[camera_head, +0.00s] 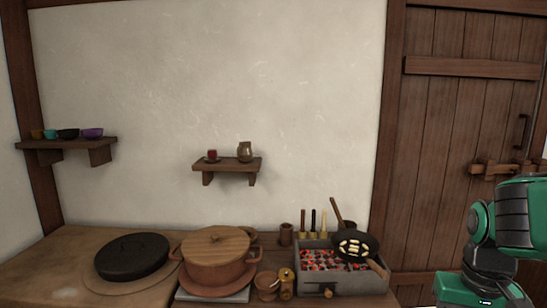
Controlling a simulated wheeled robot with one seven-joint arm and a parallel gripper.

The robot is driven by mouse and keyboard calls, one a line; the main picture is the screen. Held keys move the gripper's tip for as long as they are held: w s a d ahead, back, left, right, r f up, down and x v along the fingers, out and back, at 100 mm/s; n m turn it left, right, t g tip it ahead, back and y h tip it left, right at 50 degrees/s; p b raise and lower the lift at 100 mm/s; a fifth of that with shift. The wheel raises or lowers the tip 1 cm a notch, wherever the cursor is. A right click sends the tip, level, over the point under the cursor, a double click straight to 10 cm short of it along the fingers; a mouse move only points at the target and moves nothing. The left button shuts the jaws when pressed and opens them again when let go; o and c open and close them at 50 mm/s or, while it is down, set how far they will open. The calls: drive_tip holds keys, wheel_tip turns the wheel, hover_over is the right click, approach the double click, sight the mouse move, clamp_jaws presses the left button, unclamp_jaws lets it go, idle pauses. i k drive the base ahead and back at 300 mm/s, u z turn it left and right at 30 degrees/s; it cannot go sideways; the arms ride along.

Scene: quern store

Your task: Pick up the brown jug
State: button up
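A small brown jug (245,153) stands upright on the small wooden wall shelf (228,166) at the middle of the back wall. A small dark red cup (212,156) stands on the same shelf, to the left of the jug and apart from it. Part of my green and black arm shows at the right edge of the view, well to the right of the shelf and lower. My gripper itself is not in view.
Below the shelf, a wooden counter (40,268) holds a lidded pot (216,265), a black lidded pan (132,256), a glowing charcoal stove (322,262) and a black skillet (368,244). A left wall shelf (75,145) carries several bowls. A wooden door (470,110) stands at right.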

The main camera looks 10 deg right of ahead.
sight(244, 154)
drive_tip(key=z, duration=0.1)
drive_tip(key=i, duration=1)
drive_tip(key=u, duration=0.05)
